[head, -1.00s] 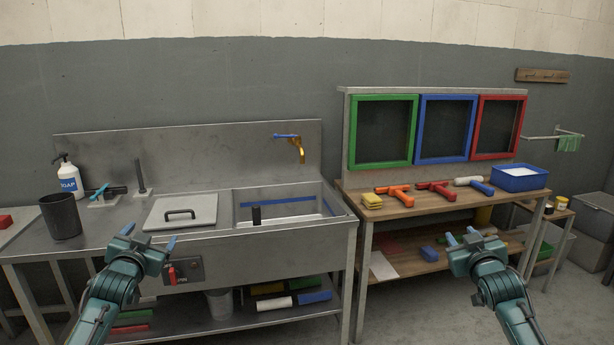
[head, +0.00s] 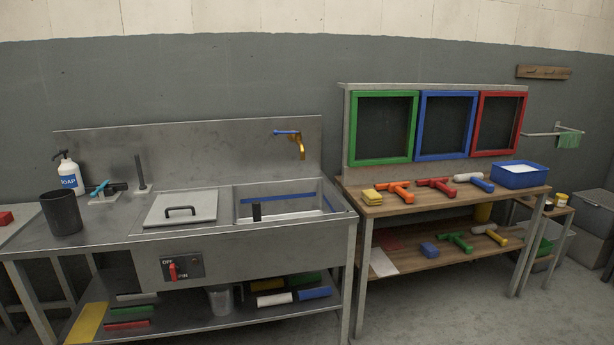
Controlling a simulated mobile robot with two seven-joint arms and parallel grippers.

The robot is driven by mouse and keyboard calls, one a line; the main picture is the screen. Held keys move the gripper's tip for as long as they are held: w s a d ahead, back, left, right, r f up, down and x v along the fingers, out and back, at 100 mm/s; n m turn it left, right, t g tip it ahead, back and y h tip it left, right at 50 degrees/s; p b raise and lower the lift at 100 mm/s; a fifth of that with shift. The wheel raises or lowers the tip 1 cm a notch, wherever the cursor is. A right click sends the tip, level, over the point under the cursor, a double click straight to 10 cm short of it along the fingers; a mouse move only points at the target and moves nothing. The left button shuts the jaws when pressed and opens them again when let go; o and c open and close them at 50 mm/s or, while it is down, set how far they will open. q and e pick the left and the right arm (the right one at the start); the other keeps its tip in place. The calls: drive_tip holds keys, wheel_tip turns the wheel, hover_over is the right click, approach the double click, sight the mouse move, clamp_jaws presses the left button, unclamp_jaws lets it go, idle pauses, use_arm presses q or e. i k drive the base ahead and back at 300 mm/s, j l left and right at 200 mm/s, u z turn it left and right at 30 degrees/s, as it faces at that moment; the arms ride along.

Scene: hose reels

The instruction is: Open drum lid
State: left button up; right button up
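The drum lid looks to be the flat grey square lid (head: 181,206) with a dark bar handle (head: 180,210) on top. It lies flat and closed on the steel sink counter, left of the open basin (head: 290,202). What is under it is hidden. A red switch (head: 173,270) marked OFF and ON sits on the counter's front panel below the lid. Neither of my grippers shows in the head view now.
A black bin (head: 62,214) and a soap bottle (head: 69,174) stand left of the lid. An upright dark post (head: 140,173) stands behind it. A wooden bench (head: 420,204) with squeegee-like tools and a blue tub (head: 519,175) is at right. The floor in front is clear.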

sight(200, 206)
drive_tip(key=i+j+z, duration=0.1)
drive_tip(key=i+j, duration=0.15)
drive_tip(key=i+j+z, duration=0.1)
drive_tip(key=j, duration=0.35)
drive_tip(key=i+j+z, duration=0.1)
drive_tip(key=i+j, duration=0.45)
drive_tip(key=j, duration=0.2)
drive_tip(key=l+z, duration=0.05)
